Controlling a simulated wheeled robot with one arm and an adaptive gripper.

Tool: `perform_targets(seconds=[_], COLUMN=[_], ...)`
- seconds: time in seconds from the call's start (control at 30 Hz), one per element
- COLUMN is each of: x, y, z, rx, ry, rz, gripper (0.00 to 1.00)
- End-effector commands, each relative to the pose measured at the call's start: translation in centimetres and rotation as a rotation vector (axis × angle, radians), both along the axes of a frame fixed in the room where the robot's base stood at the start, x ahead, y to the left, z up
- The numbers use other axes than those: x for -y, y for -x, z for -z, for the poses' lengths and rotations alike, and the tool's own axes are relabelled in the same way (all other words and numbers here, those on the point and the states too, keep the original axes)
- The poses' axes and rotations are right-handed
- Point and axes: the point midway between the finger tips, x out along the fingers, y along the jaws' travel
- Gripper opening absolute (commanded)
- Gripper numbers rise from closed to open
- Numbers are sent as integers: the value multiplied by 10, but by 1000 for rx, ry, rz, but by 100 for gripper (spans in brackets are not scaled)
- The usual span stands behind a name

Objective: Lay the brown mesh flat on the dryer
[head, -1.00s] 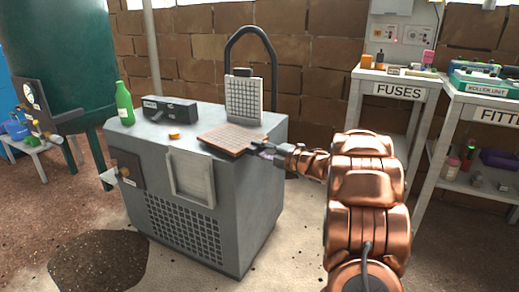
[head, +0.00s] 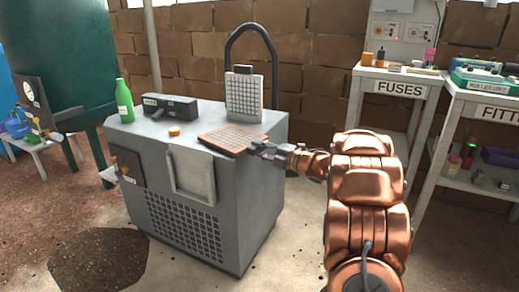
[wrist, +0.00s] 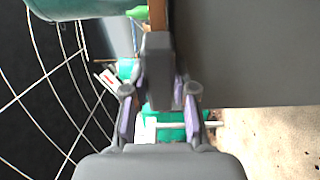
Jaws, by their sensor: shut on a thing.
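The brown mesh (head: 232,138) is a flat square with a brown rim and a pale grid. It lies about level at the right front of the top of the dryer (head: 150,140), a grey cabinet. My gripper (head: 262,149) is shut on the mesh's near right end. In the wrist view, the mesh's brown edge (wrist: 157,14) shows edge-on beyond my gripper (wrist: 160,98), close beside the grey dryer surface (wrist: 240,50). I cannot tell whether the mesh's whole underside touches the top.
A pale upright grid panel (head: 244,96) stands behind the mesh, near a black hose arch (head: 252,32). A dark box (head: 170,106), a green bottle (head: 124,100) and a small orange piece (head: 174,131) are on the dryer's left. The FUSES bench (head: 400,88) stands to the right.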

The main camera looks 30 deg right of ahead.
Motion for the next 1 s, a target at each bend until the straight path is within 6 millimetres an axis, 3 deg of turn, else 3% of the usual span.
perform_targets(seconds=[0.33,0.37,0.63,1.0], x=[0,0,0,1], y=[0,0,0,2], z=[6,6,5,6], rx=[1,1,0,0], ry=[0,0,0,0], rz=[0,0,0,1], gripper=[0,27,55,56])
